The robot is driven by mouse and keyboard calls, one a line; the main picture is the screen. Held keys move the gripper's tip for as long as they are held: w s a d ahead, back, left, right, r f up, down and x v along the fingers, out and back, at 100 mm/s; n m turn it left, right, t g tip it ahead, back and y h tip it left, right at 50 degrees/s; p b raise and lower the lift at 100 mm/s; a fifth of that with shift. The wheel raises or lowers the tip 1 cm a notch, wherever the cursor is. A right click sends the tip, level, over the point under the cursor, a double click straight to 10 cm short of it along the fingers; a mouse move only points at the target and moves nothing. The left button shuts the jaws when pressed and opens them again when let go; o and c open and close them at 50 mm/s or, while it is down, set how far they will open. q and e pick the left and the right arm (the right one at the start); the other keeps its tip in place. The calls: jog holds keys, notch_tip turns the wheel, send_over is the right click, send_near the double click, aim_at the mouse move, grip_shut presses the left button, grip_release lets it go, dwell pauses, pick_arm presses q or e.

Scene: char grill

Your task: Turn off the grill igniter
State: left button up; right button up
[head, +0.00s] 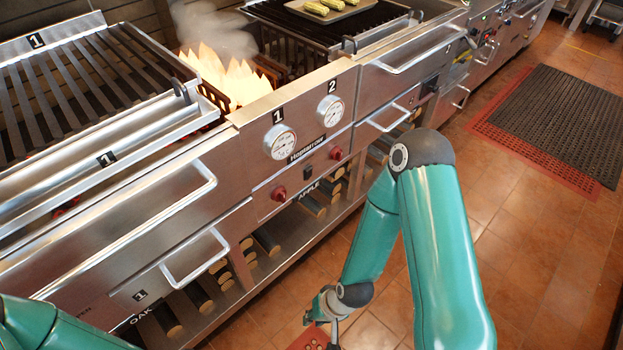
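The steel char grill (335,82) runs diagonally across the head view, with flames (228,80) and smoke rising between its two grates. Its front panel has a small black switch (308,172) between two red knobs, one lower left (278,193) and one upper right (336,153). Which of these is the igniter, and its setting, I cannot tell. My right gripper (331,334) is low at the bottom edge, in front of the grill, apart from the panel and partly cut off. Its fingers are too unclear to judge. My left arm shows at the bottom left corner; its gripper is out of view.
Two dial gauges (280,142) sit above the knobs. Drawer handles (197,258) stick out from the front. A lower shelf holds wood logs. A tray with corn (330,8) lies on the far grate. Tiled floor (520,235) is open at right, with a dark mat (560,125).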

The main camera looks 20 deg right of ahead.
jog(key=w+d+m+t, duration=0.1)
jog(key=w, duration=0.1)
jog(key=w+m+t, duration=0.1)
jog(key=w+d+m+h, duration=0.1)
jog(key=w+m, duration=0.1)
jog(key=shift+w+d+r+t, duration=0.35)
jog(key=shift+t, duration=0.05)
grip_shut()
jog(key=w+d+r+m+t+h+b, duration=0.1)
jog(key=w+d+m+t+h+b, duration=0.2)
jog(key=b, duration=0.9)
jog(key=w+d+r+m+t+h+b, duration=0.1)
jog(key=w+d+m+t+h+b, duration=0.2)
jog(key=w+m+b, duration=0.4)
jog(key=w+d+r+m+t+h+b, duration=0.1)
jog(key=w+d+m+t+h+b, duration=0.3)
jog(key=b, duration=1.3)
jog(key=w+m+t, duration=0.1)
jog(key=w+t, duration=0.1)
jog(key=w, duration=0.2)
jog(key=shift+w+r+m+t+h, duration=0.25)
jog(key=shift+r+m+t+h, duration=0.05)
jog(key=shift+t, duration=0.1)
jog(key=shift+d, duration=0.1)
